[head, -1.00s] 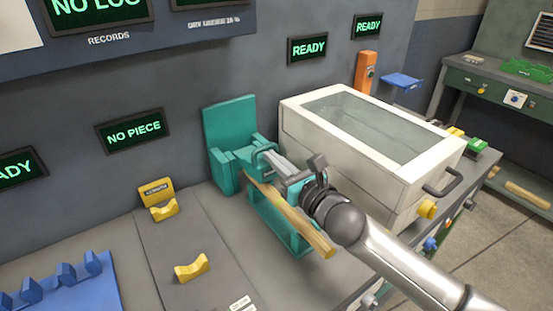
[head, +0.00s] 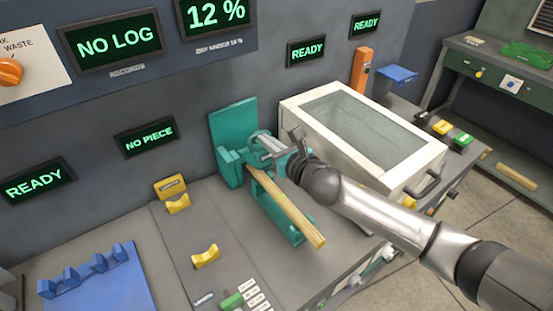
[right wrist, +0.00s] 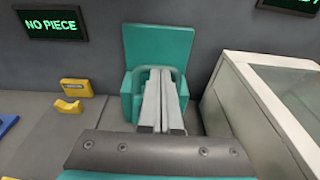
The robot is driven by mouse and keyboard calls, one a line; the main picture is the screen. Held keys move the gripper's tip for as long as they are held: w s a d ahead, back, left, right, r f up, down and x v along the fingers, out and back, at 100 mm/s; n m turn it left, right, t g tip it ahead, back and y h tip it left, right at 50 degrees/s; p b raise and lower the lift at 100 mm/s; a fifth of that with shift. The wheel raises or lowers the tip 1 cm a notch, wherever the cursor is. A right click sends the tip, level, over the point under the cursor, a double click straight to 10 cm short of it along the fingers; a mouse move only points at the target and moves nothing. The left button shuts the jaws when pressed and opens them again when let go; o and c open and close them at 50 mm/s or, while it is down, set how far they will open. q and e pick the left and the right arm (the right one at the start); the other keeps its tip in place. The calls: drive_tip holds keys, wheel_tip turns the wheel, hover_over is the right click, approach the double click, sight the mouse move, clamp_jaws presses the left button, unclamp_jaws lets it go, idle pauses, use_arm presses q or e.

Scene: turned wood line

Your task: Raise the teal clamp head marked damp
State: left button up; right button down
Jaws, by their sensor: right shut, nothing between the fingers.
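The teal clamp (head: 228,125) stands against the grey wall, with a tall back plate and a lower head. A long pale wooden stick (head: 288,210) lies in its teal cradle and sticks out toward the front. My right gripper (head: 266,142) is at the clamp head, above the stick's rear end. In the right wrist view its two grey fingers (right wrist: 160,80) are together and point in under a teal loop (right wrist: 179,76) of the head. Nothing shows between them. I cannot tell whether they touch the loop. I can read no "damp" marking on the clamp. My left gripper is not in view.
A white box with a glass lid (head: 420,166) stands close right of the clamp. Yellow rests (head: 205,256) and a blue rack (head: 100,280) are to the left. Wall displays read "12 %" (head: 216,13), "NO PIECE" (head: 149,139) and "READY" (head: 313,51).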

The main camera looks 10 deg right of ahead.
drive_tip(key=shift+w+a+r+p, duration=0.2)
drive_tip(key=shift+w+r+p, duration=0.2)
drive_tip(key=shift+r, duration=0.2)
drive_tip(key=w+a+r+p, duration=0.2)
drive_tip(key=w+a, duration=0.1)
drive_tip(key=w, duration=0.4)
drive_tip(key=shift+r, duration=0.35)
drive_tip(key=shift+s+d, duration=0.1)
drive_tip(key=shift+d, duration=0.1)
idle(0.4)
